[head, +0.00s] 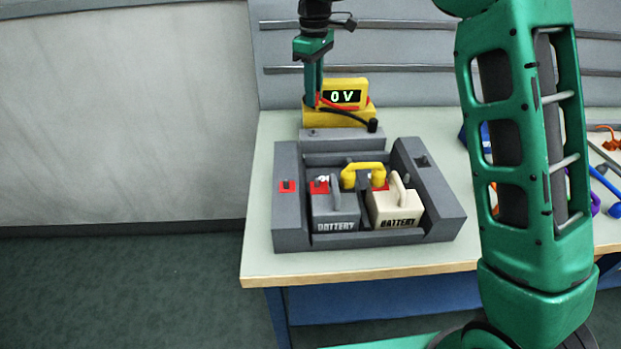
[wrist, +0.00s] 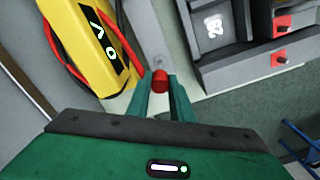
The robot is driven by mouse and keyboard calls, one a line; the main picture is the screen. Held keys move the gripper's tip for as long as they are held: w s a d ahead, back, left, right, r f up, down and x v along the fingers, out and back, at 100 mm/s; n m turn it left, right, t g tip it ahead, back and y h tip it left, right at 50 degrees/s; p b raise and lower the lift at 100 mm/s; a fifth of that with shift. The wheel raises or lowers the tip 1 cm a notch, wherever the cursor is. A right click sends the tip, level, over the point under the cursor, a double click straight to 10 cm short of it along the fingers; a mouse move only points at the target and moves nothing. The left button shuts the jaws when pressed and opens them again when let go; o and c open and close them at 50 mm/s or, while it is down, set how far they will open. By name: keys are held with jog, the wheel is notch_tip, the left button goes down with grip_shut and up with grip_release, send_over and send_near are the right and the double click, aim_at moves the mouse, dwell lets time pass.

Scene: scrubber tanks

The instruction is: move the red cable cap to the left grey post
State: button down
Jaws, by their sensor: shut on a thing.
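A small light grey post (head: 322,179) stands by a red patch on the grey left battery (head: 335,208). Another red patch with a dark middle (head: 287,186) is on the tray's left wall.
The black cable cap (head: 372,125) stands right of the meter, which reads 0 V. Coloured tools lie at right, behind my arm.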

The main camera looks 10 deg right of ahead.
jog(key=shift+f, duration=0.1)
jog(key=shift+f, duration=3.45)
jog(key=shift+f, duration=0.2)
jog(key=shift+f, duration=0.85)
jog(key=c, duration=1.5)
grip_release()
jog(key=o, duration=0.5)
